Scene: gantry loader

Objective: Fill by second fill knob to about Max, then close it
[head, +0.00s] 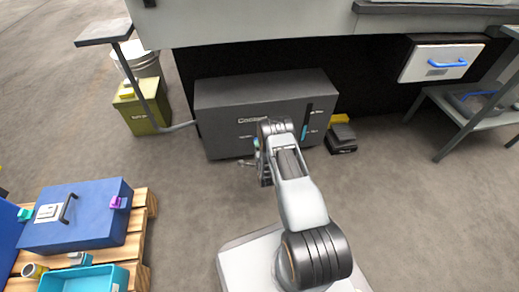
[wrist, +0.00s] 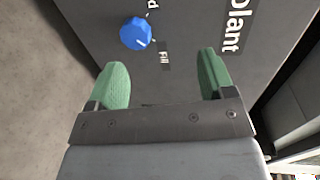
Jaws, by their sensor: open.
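The dark grey coolant box (head: 225,100) stands on the floor under the machine. Its upright gauge (head: 306,119) at the right of the front has a cyan column in its lower part and is dark above. Small labels beside the gauge are too small to read. My arm hides part of the front in the head view.
A yellow-green bin (head: 140,112) and a pale bucket (head: 137,62) stand left of the box. A dark object (head: 342,138) lies to its right. A pallet with a blue case (head: 85,215) and a teal tray (head: 85,281) is at the lower left. Floor between is clear.

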